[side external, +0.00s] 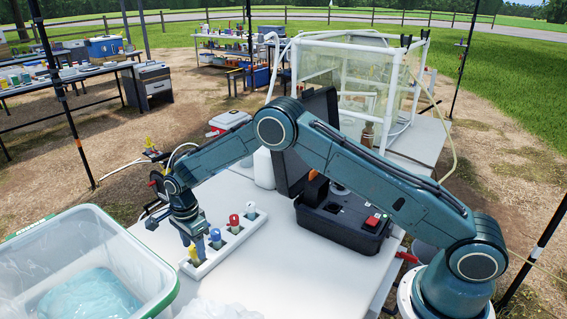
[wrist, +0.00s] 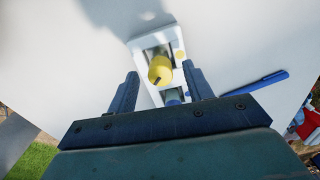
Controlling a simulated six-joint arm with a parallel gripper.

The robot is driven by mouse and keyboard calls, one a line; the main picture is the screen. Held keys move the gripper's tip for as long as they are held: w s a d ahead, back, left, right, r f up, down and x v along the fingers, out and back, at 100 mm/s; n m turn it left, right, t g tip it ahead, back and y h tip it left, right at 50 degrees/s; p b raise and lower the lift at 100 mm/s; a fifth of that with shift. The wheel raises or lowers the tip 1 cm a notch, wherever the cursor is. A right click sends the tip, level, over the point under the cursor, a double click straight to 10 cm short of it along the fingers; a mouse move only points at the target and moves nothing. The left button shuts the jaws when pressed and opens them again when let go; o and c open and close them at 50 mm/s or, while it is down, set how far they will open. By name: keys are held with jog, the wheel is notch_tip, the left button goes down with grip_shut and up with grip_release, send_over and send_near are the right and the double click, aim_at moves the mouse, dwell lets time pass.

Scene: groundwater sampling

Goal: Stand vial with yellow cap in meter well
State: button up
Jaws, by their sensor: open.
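The vial with the yellow cap (side external: 195,254) stands in the end slot of a white rack, partly hidden by my gripper in the side external view. In the wrist view the yellow cap (wrist: 160,69) lies ahead of and between my open fingers. My gripper (side external: 194,238) is open over that end of the rack; it also shows in the wrist view (wrist: 162,84), with nothing held. The meter (side external: 345,216) is a black case with a raised lid, right of the rack. A dark round opening on its panel may be the well; I cannot tell.
The white rack (side external: 226,252) also holds vials with blue (side external: 215,235), red (side external: 234,220) and white caps. A clear bin (side external: 60,250) stands at the left. A blue pen (wrist: 256,82) lies beside the rack. Bare white table lies between rack and meter.

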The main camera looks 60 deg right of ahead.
aim_at(194, 248)
jog(key=shift+f, duration=0.8)
grip_shut()
jog(key=shift+r, duration=0.15)
notch_tip(194, 248, up, 20)
dwell(0.6)
dwell(0.4)
